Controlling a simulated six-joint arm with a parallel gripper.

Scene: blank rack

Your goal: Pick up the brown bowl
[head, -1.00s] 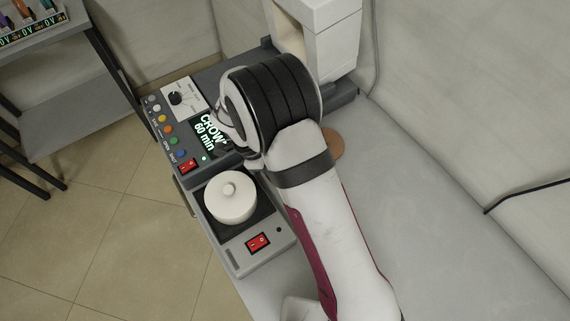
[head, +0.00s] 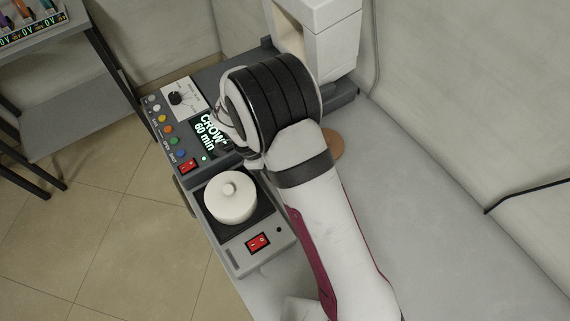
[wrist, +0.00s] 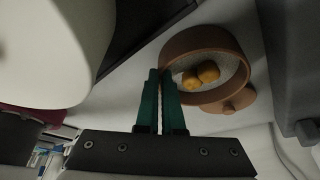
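The brown bowl (wrist: 192,42) shows in the wrist view with its open side toward the camera and a few orange-yellow round pieces (wrist: 200,76) inside. My gripper (wrist: 160,73) has two teal fingers close together at the bowl's left wall. A brown lid-like disc with a knob (wrist: 238,100) lies beside the bowl; a brown edge (head: 333,143) also shows beside my arm in the head view. The bowl itself and the fingertips are hidden behind my arm there.
A white lidded pot (head: 231,201) stands on a grey hot plate unit (head: 235,256) left of my arm. A control panel with a display (head: 207,135) is behind it. A white box-like machine (head: 333,45) stands at the back.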

